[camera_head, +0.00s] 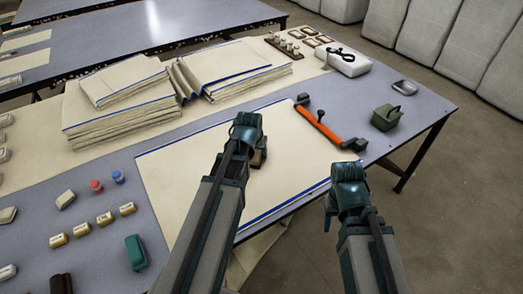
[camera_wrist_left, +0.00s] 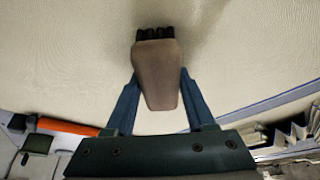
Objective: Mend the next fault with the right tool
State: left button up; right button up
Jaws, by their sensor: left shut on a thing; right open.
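A cream cloth (camera_head: 178,178) with blue edge lines lies flat on the grey table. My left gripper (camera_head: 250,130) is over its middle, shut on a brown tool (camera_wrist_left: 158,75) with several black tips at its far end. In the left wrist view the tool sits between the fingers of the left gripper (camera_wrist_left: 160,108), with cream cloth beyond it. I cannot tell whether the tips touch the cloth. My right gripper (camera_head: 348,172) is open near the cloth's right edge, its fingers hard to see. No clear fault shows on the visible cloth.
An orange and black tool (camera_head: 318,124) lies along the cloth's right side. A green box (camera_head: 386,117) stands near the right table edge. Folded cloth stacks (camera_head: 120,112) lie behind. Small blocks, red and blue spools (camera_head: 96,186) and a green case (camera_head: 136,252) stand at left.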

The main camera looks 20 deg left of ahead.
aim_at(277, 148)
pick_arm(q)
jog(key=shift+f, duration=0.2)
jog(key=shift+r, duration=0.1)
jog(key=shift+w+d, duration=0.7)
jog(key=shift+w, duration=0.15)
jog(key=shift+w+d, duration=0.65)
jog(key=shift+w, duration=0.2)
jog(key=shift+w, duration=0.1)
jog(key=shift+w+d, duration=1.3)
jog(key=shift+w, duration=0.15)
jog(key=shift+r+p, duration=0.3)
jog(key=shift+r, duration=0.05)
notch_tip(277, 148, up, 5)
jog(key=p, duration=0.5)
